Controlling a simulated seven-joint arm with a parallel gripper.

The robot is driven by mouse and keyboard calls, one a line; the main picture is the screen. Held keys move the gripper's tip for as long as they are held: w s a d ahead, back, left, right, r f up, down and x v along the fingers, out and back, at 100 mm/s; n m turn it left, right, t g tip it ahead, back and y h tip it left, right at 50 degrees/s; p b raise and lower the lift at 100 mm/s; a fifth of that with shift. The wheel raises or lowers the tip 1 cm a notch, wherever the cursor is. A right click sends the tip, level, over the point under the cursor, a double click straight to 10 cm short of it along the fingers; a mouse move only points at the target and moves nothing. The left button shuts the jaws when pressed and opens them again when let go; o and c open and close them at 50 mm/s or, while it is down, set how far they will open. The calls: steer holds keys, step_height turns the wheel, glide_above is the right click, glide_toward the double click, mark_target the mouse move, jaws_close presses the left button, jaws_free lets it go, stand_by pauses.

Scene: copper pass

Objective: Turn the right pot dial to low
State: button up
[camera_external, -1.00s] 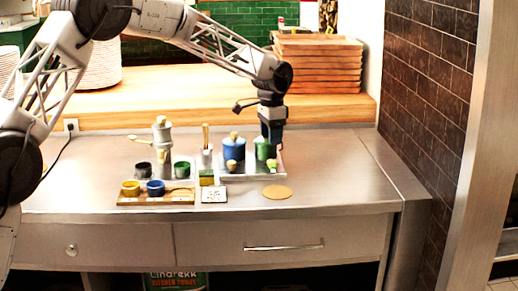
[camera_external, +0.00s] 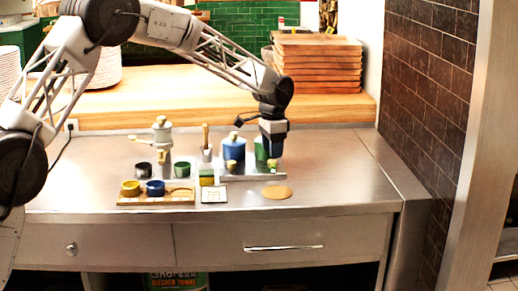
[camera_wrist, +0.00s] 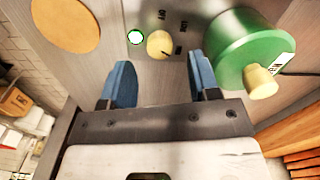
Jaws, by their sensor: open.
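The right pot is the green one (camera_external: 261,152), partly hidden behind my gripper in the external view. In the wrist view the green pot (camera_wrist: 243,50) is at the right, with a cream knob on it. Its cream dial (camera_wrist: 160,44) sits on the grey panel with a dark pointer line and small printed labels around it. The dial also shows small in the external view (camera_external: 272,165). My gripper (camera_wrist: 160,82) is open, with two blue fingers pointing toward the panel.
A blue pot (camera_external: 234,150) stands left of the green one. A round tan mat (camera_external: 277,192) lies in front. The counter's right side is clear.

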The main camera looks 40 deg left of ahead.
mark_target(272, 161)
steer(key=shift+f, duration=2.05)
steer(key=c, duration=0.9)
